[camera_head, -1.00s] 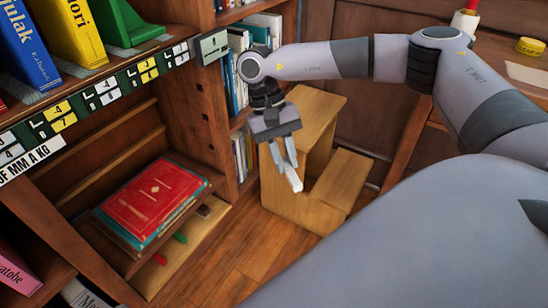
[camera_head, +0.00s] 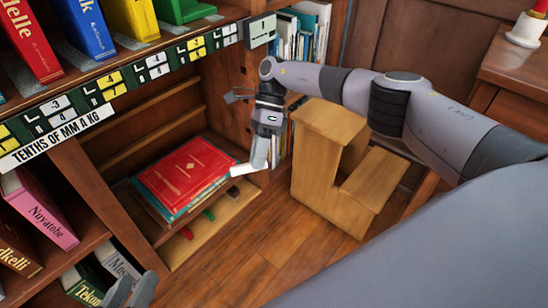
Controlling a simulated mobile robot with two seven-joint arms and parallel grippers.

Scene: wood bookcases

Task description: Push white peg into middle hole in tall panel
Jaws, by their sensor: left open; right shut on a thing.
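The white peg (camera_head: 241,170) is held at the fingertips of my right gripper (camera_head: 259,158). It points left, over the right edge of the red book on the lower shelf. The tall panel (camera_head: 228,75) is the upright wooden side of the bookcase, behind my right gripper. My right wrist and gripper cover much of this panel, and I cannot make out its middle hole clearly. The peg is apart from the holes, lower down. My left gripper (camera_head: 130,290) is open and empty at the bottom left edge, only partly in view.
A red book (camera_head: 187,172) lies on a stack in the lower shelf. A wooden step stool (camera_head: 330,125) stands to the right. Upright books (camera_head: 40,207) fill the left shelves. The floor (camera_head: 235,265) in front is clear.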

